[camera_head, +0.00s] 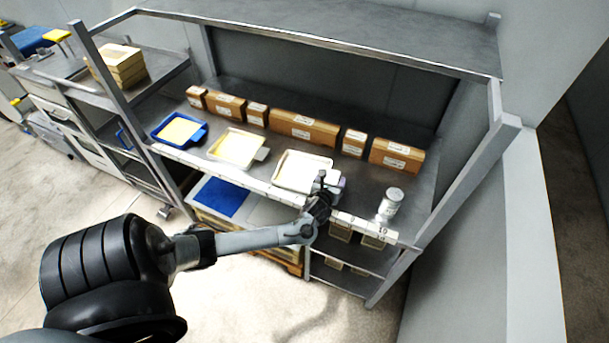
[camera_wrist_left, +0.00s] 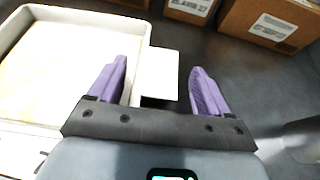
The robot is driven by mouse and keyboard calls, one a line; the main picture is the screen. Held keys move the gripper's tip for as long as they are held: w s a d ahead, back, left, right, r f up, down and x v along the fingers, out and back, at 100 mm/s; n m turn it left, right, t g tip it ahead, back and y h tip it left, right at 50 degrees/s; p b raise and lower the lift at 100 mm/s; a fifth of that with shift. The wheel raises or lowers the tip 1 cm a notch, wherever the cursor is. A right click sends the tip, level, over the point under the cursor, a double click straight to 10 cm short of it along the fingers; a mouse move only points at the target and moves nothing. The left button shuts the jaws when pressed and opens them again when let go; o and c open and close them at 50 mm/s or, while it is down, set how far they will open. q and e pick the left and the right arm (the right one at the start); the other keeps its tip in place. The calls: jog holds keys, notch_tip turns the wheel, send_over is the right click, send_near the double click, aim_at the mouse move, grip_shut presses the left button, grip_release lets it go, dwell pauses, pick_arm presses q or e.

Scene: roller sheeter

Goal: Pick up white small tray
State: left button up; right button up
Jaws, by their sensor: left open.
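A small white tray (camera_head: 301,172) lies on the shelf beside my left gripper (camera_head: 330,181). In the left wrist view the same tray (camera_wrist_left: 141,28) fills the left side, and its flat white handle tab (camera_wrist_left: 158,75) reaches into the gap between my fingers. My left gripper (camera_wrist_left: 159,68) is open, with one purple finger by the tray's side wall and the other beyond the tab's free end. No grip on the tab shows. Another white tray (camera_head: 237,147) with a pale yellow inside lies further left. My right gripper is not in view.
Several cardboard boxes (camera_head: 303,129) line the back of the shelf. A blue tray (camera_head: 179,130) lies at the left and a white can (camera_head: 390,203) stands to the right. A shelf post (camera_head: 468,172) rises at the right end, and a top shelf (camera_head: 340,30) hangs above.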

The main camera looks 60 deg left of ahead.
pick_arm(q)
jog(key=shift+w+a+f, duration=0.25)
jog(key=shift+w+a, duration=0.1)
jog(key=shift+c, duration=0.4)
jog(key=c, duration=1.2)
jog(key=shift+c, duration=0.2)
jog(key=shift+r, duration=0.15)
